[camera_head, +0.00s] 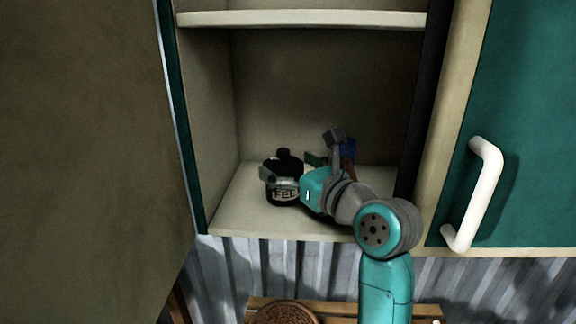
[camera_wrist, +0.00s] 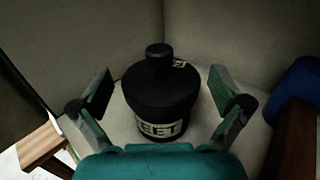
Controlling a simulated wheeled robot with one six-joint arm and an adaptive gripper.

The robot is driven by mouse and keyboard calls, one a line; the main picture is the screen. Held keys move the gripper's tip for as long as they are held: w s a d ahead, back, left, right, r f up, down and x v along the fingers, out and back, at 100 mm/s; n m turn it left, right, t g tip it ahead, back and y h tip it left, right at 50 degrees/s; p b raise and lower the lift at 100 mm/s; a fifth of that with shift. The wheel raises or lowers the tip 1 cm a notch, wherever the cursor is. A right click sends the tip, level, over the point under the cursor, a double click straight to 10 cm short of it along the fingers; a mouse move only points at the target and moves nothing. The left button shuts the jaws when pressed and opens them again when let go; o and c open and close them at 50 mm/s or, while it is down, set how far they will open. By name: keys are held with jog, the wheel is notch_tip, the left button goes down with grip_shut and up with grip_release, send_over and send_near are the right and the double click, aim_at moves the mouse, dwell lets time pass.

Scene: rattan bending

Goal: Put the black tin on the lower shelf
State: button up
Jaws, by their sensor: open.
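The black tin (camera_head: 284,190) has a knobbed lid and a pale lettered label. It stands upright on the lower shelf (camera_head: 232,213) of the open cabinet, left of the middle. In the wrist view the tin (camera_wrist: 160,95) stands between the two fingers of my gripper (camera_wrist: 160,92). A gap shows on each side of the tin, and the fingers do not appear to touch it. In the head view my gripper (camera_head: 284,170) reaches in from the right and hides part of the tin. My gripper is open.
A blue thing (camera_head: 348,150) and a brown thing stand behind my arm on the same shelf; my arm partly hides them. An upper shelf (camera_head: 300,19) lies above. The open door (camera_head: 90,160) is at left, a closed green door with a white handle (camera_head: 478,195) at right.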

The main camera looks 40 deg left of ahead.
jog(key=v, duration=1.1)
jog(key=shift+d, duration=0.15)
jog(key=shift+s+d+r, duration=0.1)
jog(key=shift+s+d, duration=0.05)
jog(key=shift+d, duration=0.2)
jog(key=shift+s, duration=0.1)
